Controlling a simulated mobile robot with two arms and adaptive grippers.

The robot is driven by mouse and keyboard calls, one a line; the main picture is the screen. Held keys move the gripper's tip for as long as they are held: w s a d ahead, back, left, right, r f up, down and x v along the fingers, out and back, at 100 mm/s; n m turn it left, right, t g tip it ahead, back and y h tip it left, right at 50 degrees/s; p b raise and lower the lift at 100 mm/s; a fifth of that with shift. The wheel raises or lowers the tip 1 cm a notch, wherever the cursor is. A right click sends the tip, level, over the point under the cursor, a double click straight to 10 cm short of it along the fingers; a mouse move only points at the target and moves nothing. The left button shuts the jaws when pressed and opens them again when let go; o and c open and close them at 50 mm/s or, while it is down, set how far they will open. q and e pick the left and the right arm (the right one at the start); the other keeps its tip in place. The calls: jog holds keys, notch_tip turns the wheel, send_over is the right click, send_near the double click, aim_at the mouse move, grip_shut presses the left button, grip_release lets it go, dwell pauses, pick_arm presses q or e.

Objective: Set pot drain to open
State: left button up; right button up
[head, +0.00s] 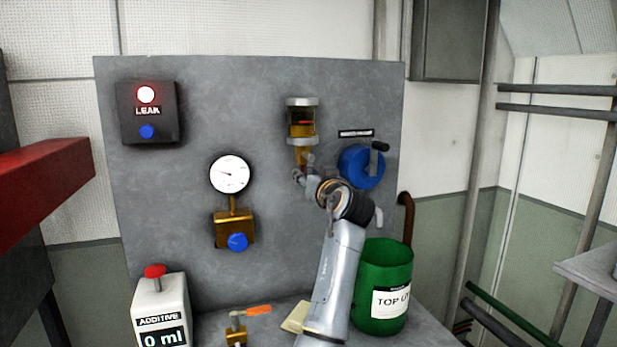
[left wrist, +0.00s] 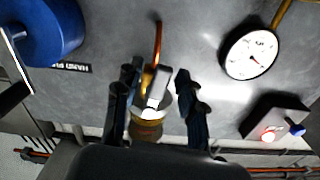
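The pot (head: 302,120) is a glass bowl with amber fluid and a grey cap, mounted on the grey panel. A brass fitting (head: 302,155) hangs below it. My left gripper (head: 304,174) is just under the pot and hides the drain there in the head view. In the left wrist view the picture is turned over; a pale grey lever (left wrist: 158,86) on the brass drain lies between the two dark fingers of my left gripper (left wrist: 158,72). The fingers are apart, with a clear gap on the right side. Contact on the left is unclear. My right gripper is not in view.
A blue hand pump (head: 360,166) with a dark handle is close right of the gripper. A gauge (head: 229,174) and blue-knobbed brass valve (head: 237,242) are left. A lit LEAK box (head: 148,112) is upper left. A green bucket (head: 384,270) and additive jug (head: 161,305) stand below.

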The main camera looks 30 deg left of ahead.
pick_arm(q)
jog(key=v, duration=1.1)
jog(key=shift+s+d, duration=0.25)
jog(key=shift+f, duration=0.1)
